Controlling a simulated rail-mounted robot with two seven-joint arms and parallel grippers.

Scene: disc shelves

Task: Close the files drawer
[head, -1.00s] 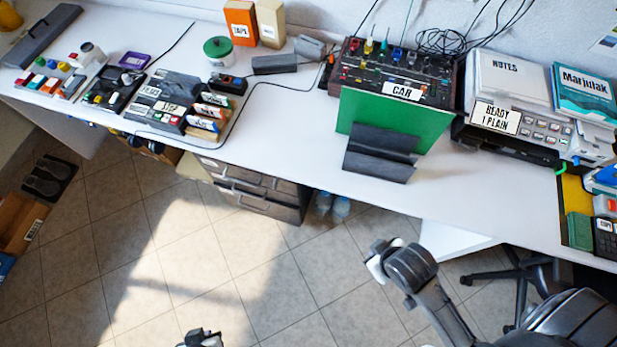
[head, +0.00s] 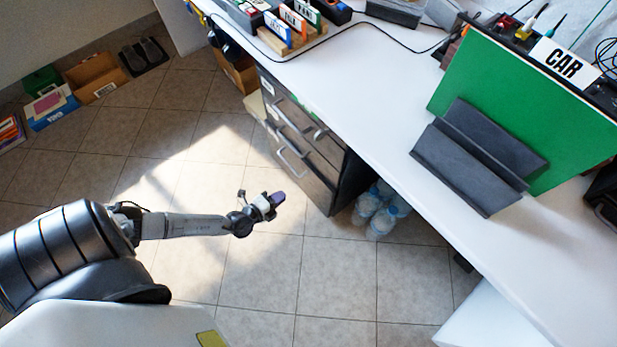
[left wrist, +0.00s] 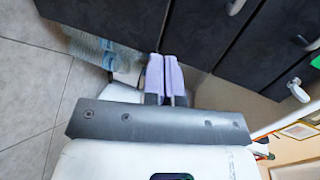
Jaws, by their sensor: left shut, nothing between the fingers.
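The dark drawer unit (head: 320,155) stands under the white desk, its stacked fronts facing left with metal handles (head: 290,162). I cannot tell which drawer is the files drawer or how far any drawer stands out. My left gripper (head: 277,200) is shut and empty, in front of the unit's lower part, with a gap seeming to lie between them. In the left wrist view its pale lilac fingers (left wrist: 166,75) are together before the dark drawer fronts (left wrist: 210,35). Several handles, one pale (left wrist: 298,90), show to their right. My right gripper is out of view.
Water bottles (head: 378,212) stand on the floor just right of the unit. The white desk (head: 375,95) overhangs it and carries a green panel (head: 520,105) in a dark stand. Cardboard boxes (head: 95,78) lie at the far left. The tiled floor before the unit is clear.

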